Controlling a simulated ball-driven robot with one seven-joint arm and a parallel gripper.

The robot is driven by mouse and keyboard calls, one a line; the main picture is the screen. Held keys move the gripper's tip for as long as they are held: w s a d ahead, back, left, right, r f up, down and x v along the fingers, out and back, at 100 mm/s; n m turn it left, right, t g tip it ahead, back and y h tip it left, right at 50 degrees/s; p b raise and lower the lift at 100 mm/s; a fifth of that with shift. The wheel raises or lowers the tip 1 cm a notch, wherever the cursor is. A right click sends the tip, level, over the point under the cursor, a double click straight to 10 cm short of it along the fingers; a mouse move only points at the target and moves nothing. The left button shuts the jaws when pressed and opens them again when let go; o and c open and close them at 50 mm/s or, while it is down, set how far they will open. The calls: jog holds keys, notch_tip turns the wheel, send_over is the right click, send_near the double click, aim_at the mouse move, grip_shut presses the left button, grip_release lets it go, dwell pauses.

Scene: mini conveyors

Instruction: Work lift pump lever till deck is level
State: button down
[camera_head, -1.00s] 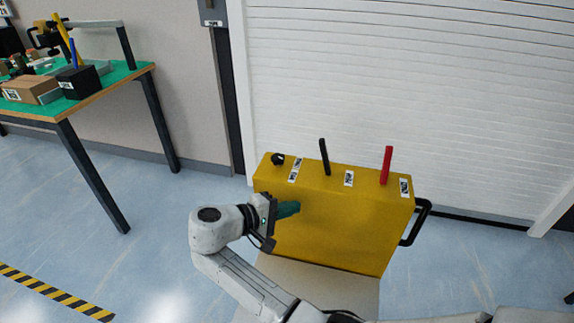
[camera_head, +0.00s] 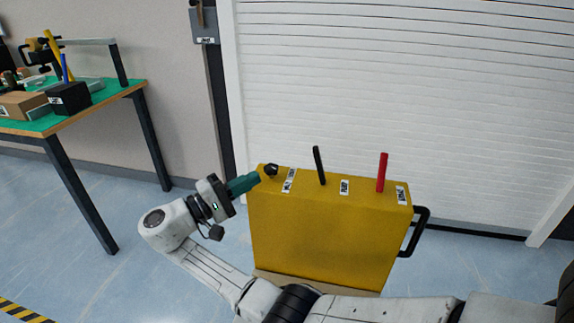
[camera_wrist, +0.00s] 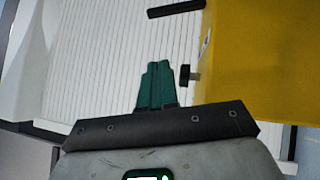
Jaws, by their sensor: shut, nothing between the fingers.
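A yellow box (camera_head: 320,235) carries a black knob (camera_head: 271,170), a black lever (camera_head: 319,165) and a red lever (camera_head: 382,172) along its top. The black lever leans slightly; the red one stands nearly upright. The labels are too small to read, so I cannot tell which is the lift pump lever. My gripper (camera_head: 256,178) has teal fingers, shut and empty, beside the box's top left corner near the knob. In the wrist view the fingers (camera_wrist: 156,72) are just left of the knob (camera_wrist: 186,75), seemingly apart from it. No deck can be clearly identified.
A black handle (camera_head: 417,231) sticks out from the box's right side. A white roller shutter (camera_head: 400,80) stands behind. A green-topped workbench (camera_head: 118,84) with boxes is at the left. The blue floor (camera_head: 75,235) between bench and box is clear.

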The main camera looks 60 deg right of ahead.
send_near(320, 166)
jog(key=w+d+r, duration=0.2)
jog(key=d, duration=0.1)
jog(key=w+d+r, duration=0.1)
jog(key=d, duration=0.1)
jog(key=shift+w+p, duration=0.15)
jog(key=shift+p, duration=0.2)
jog(key=shift+s+d+r, duration=0.1)
jog(key=shift+s+r, duration=0.05)
jog(key=shift+s, duration=0.35)
jog(key=shift+s+d+r, duration=0.1)
jog(key=shift+s+d, duration=0.05)
jog(key=shift+s, duration=0.35)
jog(key=shift+s+d+r, duration=0.2)
jog(key=shift+s+d, duration=0.05)
jog(key=shift+s, duration=0.45)
jog(key=shift+d, duration=0.15)
